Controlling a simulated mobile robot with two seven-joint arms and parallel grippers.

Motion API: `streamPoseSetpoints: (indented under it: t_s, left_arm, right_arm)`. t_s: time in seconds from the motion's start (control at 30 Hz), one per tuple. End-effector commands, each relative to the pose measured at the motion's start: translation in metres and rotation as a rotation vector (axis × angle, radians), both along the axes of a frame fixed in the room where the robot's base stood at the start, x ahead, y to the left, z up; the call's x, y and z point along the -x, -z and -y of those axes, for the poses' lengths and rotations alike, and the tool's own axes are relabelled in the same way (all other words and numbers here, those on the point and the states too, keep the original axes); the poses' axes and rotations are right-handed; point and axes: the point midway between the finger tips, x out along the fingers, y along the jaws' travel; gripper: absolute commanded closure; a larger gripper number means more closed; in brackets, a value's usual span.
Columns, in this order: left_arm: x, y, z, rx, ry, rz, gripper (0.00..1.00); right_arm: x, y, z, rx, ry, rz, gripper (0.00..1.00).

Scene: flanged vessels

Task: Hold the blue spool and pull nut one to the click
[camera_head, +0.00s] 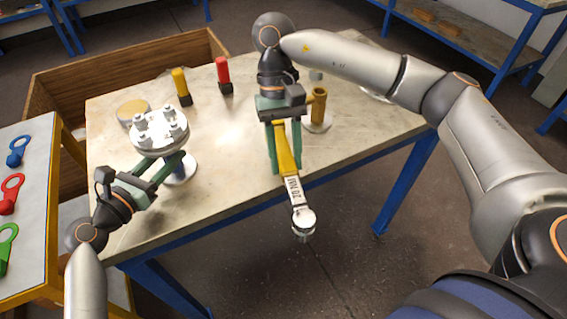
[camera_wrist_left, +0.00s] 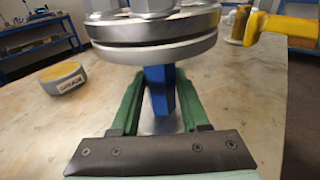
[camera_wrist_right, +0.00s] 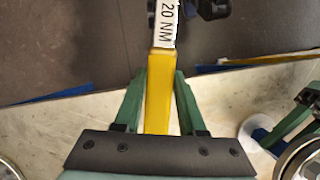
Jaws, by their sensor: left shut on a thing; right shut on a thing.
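The blue spool (camera_wrist_left: 158,92) carries a round metal flange (camera_wrist_left: 150,40) with several bolts and nuts on top. It stands upright on the table, also visible in the head view as the flange (camera_head: 160,131). My left gripper (camera_wrist_left: 158,112) is shut on its blue neck, below the flange. My right gripper (camera_head: 285,160) is shut on the yellow handle of a torque wrench (camera_wrist_right: 159,92) marked 20 NM. The wrench's round head (camera_head: 303,222) points past the table's front edge, apart from the flange. I cannot tell which nut is number one.
A wooden crate (camera_head: 110,72) is behind.

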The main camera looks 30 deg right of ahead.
Motion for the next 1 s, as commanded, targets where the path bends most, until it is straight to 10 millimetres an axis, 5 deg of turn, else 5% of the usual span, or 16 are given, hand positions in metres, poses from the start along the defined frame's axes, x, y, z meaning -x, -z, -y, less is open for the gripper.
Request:
streamPoseSetpoints:
  t_s: [0.2, 0.5, 0.7, 1.0]
  left_arm:
    - [0.000, 0.001, 0.000, -0.002, 0.000, -0.001, 1.00]
    - [0.000, 0.001, 0.000, -0.002, 0.000, -0.001, 1.00]
    - [0.000, 0.001, 0.000, -0.002, 0.000, -0.001, 1.00]
    - [0.000, 0.001, 0.000, -0.002, 0.000, -0.001, 1.00]
  right_arm:
    - [-0.047, -0.065, -0.006, -0.009, 0.470, 0.006, 1.00]
    - [-0.088, -0.142, -0.017, -0.014, 1.060, 0.002, 1.00]
    - [-0.111, -0.163, -0.032, -0.011, 1.403, 0.000, 1.00]
    - [-0.134, -0.167, -0.048, -0.010, 1.691, -0.001, 1.00]
